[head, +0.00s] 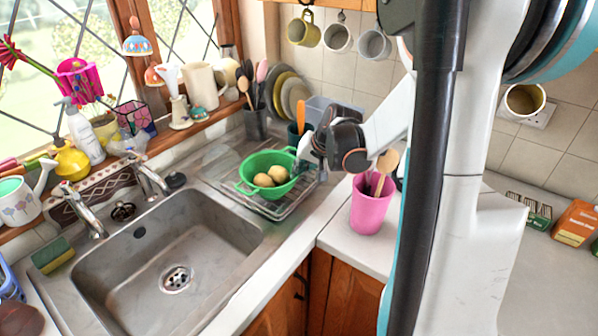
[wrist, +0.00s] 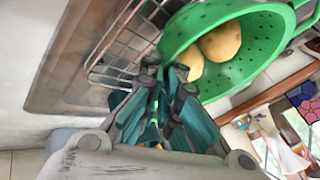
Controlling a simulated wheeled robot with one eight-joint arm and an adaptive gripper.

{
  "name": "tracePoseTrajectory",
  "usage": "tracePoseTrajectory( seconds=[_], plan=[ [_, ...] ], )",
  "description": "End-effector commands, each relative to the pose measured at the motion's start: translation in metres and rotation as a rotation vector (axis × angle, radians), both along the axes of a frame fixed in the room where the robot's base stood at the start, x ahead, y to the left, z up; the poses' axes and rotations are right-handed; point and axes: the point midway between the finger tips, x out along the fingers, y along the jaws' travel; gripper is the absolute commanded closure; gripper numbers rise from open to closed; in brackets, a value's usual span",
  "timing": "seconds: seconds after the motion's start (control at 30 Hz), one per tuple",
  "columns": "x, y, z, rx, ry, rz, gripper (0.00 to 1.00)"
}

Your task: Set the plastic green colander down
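The green plastic colander (head: 284,188) is over the wire rack on the drainer, right of the sink, in the head view. It holds yellow-brown potatoes (head: 264,180) and looks about level. I cannot tell whether its base touches the rack. My gripper (head: 318,170) is at the colander's right side. In the wrist view my gripper's fingertips (wrist: 172,78) are close together on the rim of the colander (wrist: 262,68), with potatoes (wrist: 221,42) inside. The fingers hide the pinched part of the rim.
The wire rack (head: 292,207) lies on the metal drainer. The empty sink (head: 165,255) is to the left. A pink pot of utensils (head: 368,210) stands to the right. A dark utensil holder (head: 256,124) and plates (head: 290,92) stand behind.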

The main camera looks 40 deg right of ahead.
Motion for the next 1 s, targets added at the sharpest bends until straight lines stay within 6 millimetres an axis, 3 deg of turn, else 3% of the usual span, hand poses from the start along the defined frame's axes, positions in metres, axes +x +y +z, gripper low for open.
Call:
tracePoseTrajectory(
  seconds=[0.27,0.4,0.77,1.0],
  plan=[
    [0.000,0.000,-0.001,0.001,-0.001,0.000,1.00],
    [0.000,0.000,-0.001,0.000,0.000,0.000,0.75],
    [0.000,0.000,0.000,0.000,0.000,0.000,0.75],
    [-0.015,-0.003,0.027,-0.001,0.000,-0.002,0.75]
  ],
)
